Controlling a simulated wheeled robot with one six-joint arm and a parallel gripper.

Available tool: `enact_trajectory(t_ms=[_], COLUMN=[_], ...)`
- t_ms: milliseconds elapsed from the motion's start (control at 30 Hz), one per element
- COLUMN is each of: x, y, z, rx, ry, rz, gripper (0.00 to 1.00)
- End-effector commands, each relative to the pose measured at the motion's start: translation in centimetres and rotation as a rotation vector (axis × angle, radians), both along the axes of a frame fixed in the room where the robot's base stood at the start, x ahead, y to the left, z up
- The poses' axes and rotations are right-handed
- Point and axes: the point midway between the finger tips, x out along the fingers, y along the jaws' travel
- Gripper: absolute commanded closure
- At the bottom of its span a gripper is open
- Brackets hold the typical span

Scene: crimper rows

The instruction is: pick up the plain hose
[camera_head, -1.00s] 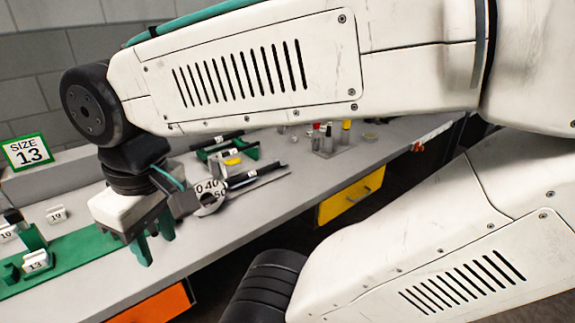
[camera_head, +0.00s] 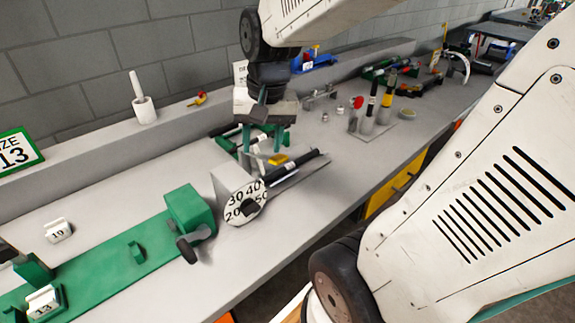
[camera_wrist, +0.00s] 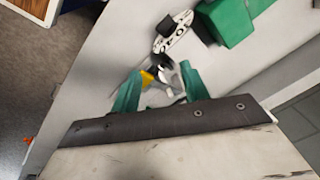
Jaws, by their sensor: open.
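My gripper (camera_head: 262,150) points down over the bench, its two green fingers apart. It is above a green holder (camera_head: 222,142) behind the numbered dial. A black hose-like rod (camera_head: 298,164) lies at the right of the dial, just right of the fingers. A yellow piece (camera_head: 279,160) is beside it. In the wrist view my gripper (camera_wrist: 160,72) is open, with the yellow piece (camera_wrist: 147,77) and grey and dark parts between the fingers. Nothing is visibly held. The fingers hide part of the holder, and I cannot tell for certain which dark rod is the plain hose.
The numbered dial (camera_head: 246,203) and green crimper block (camera_head: 190,212) stand close in front. Upright cylinders (camera_head: 368,122) stand farther right. A white post (camera_head: 143,100) is on the back ledge.

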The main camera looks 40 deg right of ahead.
Motion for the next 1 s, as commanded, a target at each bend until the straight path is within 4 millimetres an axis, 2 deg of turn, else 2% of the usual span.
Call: enact_trajectory(t_ms=[33, 100, 200, 400, 500, 667, 1000], x=[1.7, 3.8, 5.9, 8.1, 8.4, 8.5, 9.3], y=[-2.2, -4.9, -8.9, -16.0, -18.6, -20.5, -20.4], z=[-1.3, -2.9, -5.4, -10.4, -12.4, -14.1, -17.9], rx=[0.019, 0.043, 0.071, 0.111, 0.123, 0.132, 0.133], ry=[0.007, 0.001, -0.007, -0.023, -0.03, -0.037, -0.035], rz=[-0.112, -0.266, -0.463, -0.788, -0.904, -0.99, -0.997], gripper=[0.55, 0.55, 0.55, 0.55, 0.55, 0.55, 0.55])
